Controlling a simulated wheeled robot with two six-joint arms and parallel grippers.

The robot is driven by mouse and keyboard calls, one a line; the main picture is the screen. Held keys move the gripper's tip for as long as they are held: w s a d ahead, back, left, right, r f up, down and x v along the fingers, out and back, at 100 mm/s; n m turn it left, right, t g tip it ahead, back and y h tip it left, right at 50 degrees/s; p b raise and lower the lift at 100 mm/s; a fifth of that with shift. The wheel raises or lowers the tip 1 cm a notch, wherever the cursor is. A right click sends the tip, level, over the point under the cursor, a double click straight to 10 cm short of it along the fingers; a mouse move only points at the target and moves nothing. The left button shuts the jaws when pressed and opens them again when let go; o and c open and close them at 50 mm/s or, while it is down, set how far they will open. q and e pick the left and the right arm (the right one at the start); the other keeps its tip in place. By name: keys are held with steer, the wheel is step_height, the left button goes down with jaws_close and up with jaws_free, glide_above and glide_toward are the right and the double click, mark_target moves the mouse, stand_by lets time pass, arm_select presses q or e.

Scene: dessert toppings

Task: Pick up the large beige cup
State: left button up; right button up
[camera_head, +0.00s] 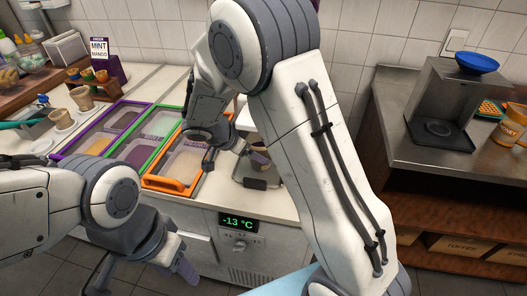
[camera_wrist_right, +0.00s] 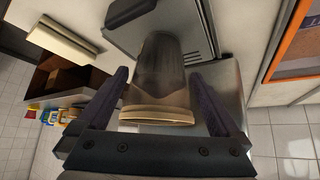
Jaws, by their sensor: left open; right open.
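A large beige cup (camera_wrist_right: 158,115) stands between the open fingers of my right gripper (camera_wrist_right: 160,76) in the right wrist view. Its pale rim is nearest the camera and its body is in shadow; I cannot tell whether the fingers touch it. My left gripper (camera_head: 143,277) is open and empty, low at the left in front of the counter.
Topping bins with purple, green and orange frames (camera_head: 172,184) lie left of the cup. Smaller beige cups (camera_head: 82,98) stand at the far left on the counter.

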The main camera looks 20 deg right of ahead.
steer(key=x, duration=0.3)
steer(key=shift+d, duration=0.3)
steer(key=shift+a+r, duration=0.15)
steer(key=c, duration=1.4)
